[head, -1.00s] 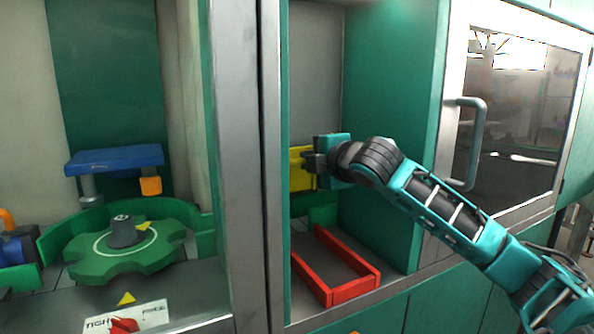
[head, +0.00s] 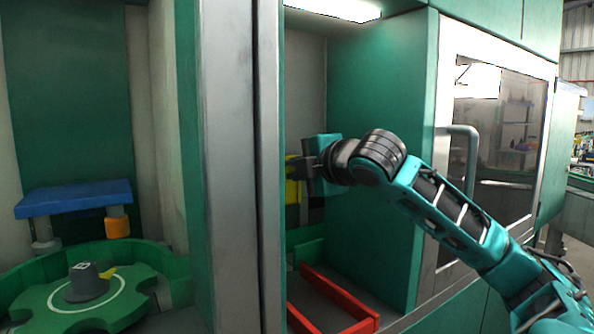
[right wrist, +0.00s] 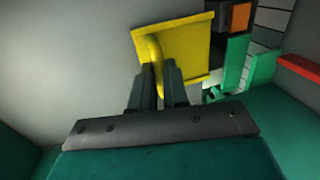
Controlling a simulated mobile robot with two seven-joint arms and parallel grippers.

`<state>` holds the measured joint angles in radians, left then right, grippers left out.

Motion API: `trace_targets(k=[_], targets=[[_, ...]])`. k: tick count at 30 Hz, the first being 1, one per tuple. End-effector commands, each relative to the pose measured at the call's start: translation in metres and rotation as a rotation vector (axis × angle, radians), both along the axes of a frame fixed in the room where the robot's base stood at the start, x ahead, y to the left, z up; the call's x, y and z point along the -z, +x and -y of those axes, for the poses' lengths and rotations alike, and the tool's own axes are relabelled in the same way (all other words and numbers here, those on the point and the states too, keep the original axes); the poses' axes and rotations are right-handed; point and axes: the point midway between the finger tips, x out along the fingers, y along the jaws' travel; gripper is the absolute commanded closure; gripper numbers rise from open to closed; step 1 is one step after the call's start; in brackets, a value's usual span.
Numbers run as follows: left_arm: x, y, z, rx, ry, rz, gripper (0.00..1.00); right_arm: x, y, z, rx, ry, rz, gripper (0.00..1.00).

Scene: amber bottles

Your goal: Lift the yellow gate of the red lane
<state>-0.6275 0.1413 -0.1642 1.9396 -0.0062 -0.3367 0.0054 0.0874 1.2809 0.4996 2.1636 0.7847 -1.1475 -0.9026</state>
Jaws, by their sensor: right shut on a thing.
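The yellow gate (head: 292,192) is in the bay behind the steel post, above the far end of the red lane (head: 345,303). The post hides part of it. My right gripper (head: 300,168) is at the gate. In the right wrist view, the fingers (right wrist: 158,85) are shut on the curved yellow handle of the gate (right wrist: 188,48), which is tilted in that picture. A piece of the red lane shows at the right edge there (right wrist: 298,67). The lane looks empty where it shows. My left gripper is not in view.
The steel post (head: 240,170) stands close on the left of my right gripper. A green side wall (head: 375,110) bounds the bay on the right. Left of the post are a green star wheel (head: 85,300) and a blue bridge (head: 75,198). A door handle (head: 470,165) sticks out at right.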

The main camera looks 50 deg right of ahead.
Motion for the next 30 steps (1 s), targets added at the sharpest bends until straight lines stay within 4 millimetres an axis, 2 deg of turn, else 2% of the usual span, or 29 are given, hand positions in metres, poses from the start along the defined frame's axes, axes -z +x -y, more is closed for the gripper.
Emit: trace_targets(k=[1, 2, 9, 20, 25, 30], targets=[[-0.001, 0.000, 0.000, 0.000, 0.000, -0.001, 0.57, -0.009, -0.001, 0.001, 0.002, -0.007, 0.024, 1.00], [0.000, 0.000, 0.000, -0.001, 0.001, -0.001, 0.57, -0.009, -0.001, 0.001, 0.003, -0.007, 0.024, 0.84], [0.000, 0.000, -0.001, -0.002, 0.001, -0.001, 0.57, -0.007, -0.001, 0.001, 0.003, -0.006, 0.019, 0.61], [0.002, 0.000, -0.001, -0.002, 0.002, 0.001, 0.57, -0.005, -0.005, -0.001, 0.001, -0.001, 0.013, 0.60], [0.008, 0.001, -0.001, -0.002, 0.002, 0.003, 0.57, -0.008, -0.027, -0.006, 0.000, -0.002, 0.015, 0.60], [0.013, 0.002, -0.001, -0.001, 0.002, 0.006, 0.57, -0.018, -0.063, -0.015, 0.000, -0.004, 0.020, 0.60]])
